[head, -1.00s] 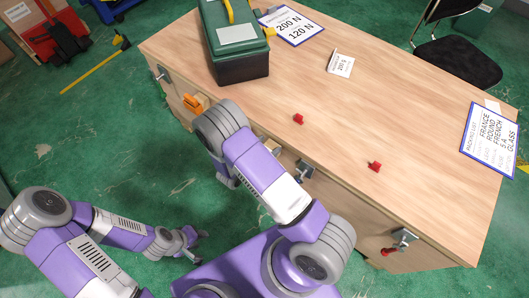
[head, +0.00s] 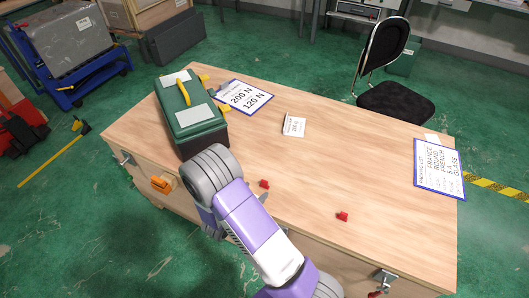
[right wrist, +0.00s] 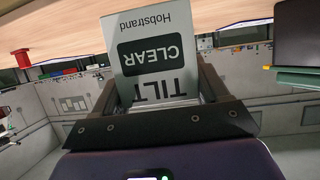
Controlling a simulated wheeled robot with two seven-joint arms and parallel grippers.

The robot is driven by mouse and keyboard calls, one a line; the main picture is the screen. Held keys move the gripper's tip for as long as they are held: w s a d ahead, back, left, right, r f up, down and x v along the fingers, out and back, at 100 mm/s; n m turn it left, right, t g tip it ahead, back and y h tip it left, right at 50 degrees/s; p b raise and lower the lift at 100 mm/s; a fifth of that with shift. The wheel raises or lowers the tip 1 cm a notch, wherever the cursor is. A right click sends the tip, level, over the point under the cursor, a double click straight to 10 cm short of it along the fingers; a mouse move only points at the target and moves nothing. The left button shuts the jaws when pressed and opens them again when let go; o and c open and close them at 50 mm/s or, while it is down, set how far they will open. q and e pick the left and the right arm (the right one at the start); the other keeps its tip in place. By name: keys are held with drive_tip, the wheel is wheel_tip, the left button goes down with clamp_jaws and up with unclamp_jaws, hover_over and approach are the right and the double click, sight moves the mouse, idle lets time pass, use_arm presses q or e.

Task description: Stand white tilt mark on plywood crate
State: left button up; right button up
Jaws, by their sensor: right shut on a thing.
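The white tilt mark (right wrist: 152,28) is a white card with a dark CLEAR panel and the word TILT. It appears upside down in the right wrist view, between the fingers of my right gripper (right wrist: 158,88), which is shut on it. In the head view my right arm reaches over the near edge of the plywood crate (head: 375,165), a large box with a pale wooden top and side latches. My right gripper and the mark are mostly hidden there behind my arm. The wooden surface also shows in the right wrist view (right wrist: 60,28). My left gripper is out of view.
On the top stand a green toolbox (head: 190,115), a small white card (head: 293,125), two red pieces (head: 264,184) (head: 342,216) and blue-edged signs (head: 243,97) (head: 439,168). The middle and right of the top are mostly clear. A black chair (head: 393,100) stands behind.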

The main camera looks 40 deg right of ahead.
drive_tip(key=s+d+r+m+g+p, duration=0.2)
drive_tip(key=s+d+r, duration=0.3)
drive_tip(key=d, duration=0.4)
drive_tip(key=s+d+r+m+g+p, duration=0.1)
drive_tip(key=s+d+r+g+p, duration=0.15)
drive_tip(key=s+d, duration=0.6)
drive_tip(key=shift+h, duration=0.3)
drive_tip(key=shift+w+d+f+b, duration=0.15)
drive_tip(key=shift+f+b, duration=0.35)
drive_tip(key=shift+f, duration=1.25)
drive_tip(key=shift+s+d+f+b, duration=0.15)
drive_tip(key=shift+f+b, duration=0.4)
drive_tip(key=shift+f, duration=1.15)
drive_tip(key=shift+w+d+f+b, duration=0.2)
drive_tip(key=shift+f+b, duration=0.3)
drive_tip(key=shift+f, duration=1.25)
drive_tip(key=shift+s+r, duration=0.1)
drive_tip(key=o, duration=0.6)
drive_tip(key=shift+f, duration=0.25)
drive_tip(key=o, duration=0.4)
drive_tip(key=shift+r, duration=0.1)
drive_tip(key=shift+o, duration=0.2)
